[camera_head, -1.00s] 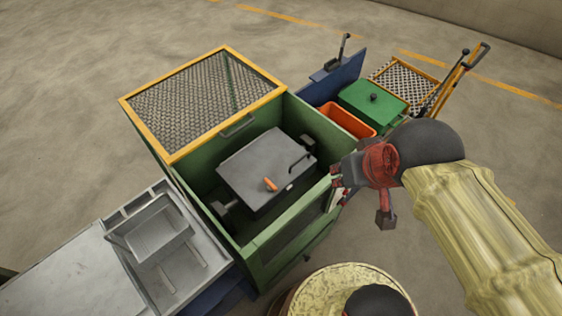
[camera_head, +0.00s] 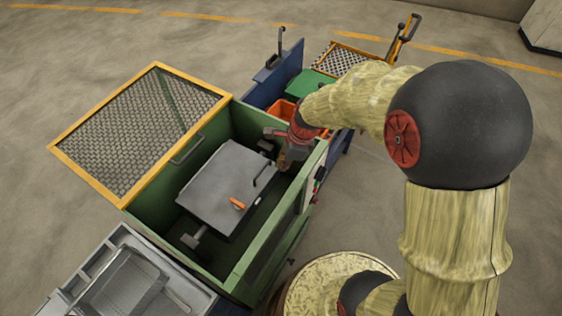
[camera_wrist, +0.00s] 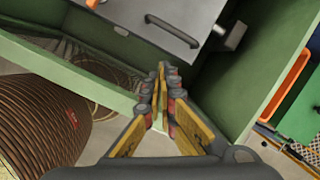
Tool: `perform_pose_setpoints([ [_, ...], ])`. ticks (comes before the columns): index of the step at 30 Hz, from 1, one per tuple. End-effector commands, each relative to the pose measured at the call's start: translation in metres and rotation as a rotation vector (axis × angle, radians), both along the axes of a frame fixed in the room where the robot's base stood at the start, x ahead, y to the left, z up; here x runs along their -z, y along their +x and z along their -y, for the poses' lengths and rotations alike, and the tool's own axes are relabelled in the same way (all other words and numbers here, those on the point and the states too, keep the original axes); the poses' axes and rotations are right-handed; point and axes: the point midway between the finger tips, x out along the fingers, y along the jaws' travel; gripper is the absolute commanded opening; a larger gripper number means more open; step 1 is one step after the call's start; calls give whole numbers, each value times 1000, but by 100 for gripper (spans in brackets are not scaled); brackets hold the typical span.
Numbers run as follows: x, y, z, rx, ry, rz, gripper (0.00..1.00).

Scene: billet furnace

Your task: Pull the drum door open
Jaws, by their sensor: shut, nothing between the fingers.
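The drum (camera_head: 232,185) is a grey box mounted inside an open green cabinet (camera_head: 268,238), and it also shows in the wrist view (camera_wrist: 200,10). Its top face, which looks like the door, lies flat and carries a dark bar handle (camera_head: 265,174) and a small orange latch (camera_head: 237,203). The handle also shows in the wrist view (camera_wrist: 172,31). My gripper (camera_head: 286,164) is over the cabinet's right part, to the right of the handle. In the wrist view its fingertips (camera_wrist: 163,68) are together and empty, apart from the handle in the picture.
A yellow-framed mesh lid (camera_head: 145,125) stands open at the cabinet's left. An orange bin (camera_head: 284,112), a blue panel (camera_head: 275,75) and a trolley (camera_head: 345,58) stand behind. A grey tray table (camera_head: 125,285) is at lower left. The cabinet's green walls surround the drum closely.

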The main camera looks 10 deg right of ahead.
Motion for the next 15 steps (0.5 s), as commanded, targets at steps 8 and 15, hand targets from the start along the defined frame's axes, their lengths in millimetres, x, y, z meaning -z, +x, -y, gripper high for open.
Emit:
perform_pose_setpoints([
  [8,-10,28,0,452,81,-18,0],
  [15,-1,30,-2,523,92,-33,0],
])
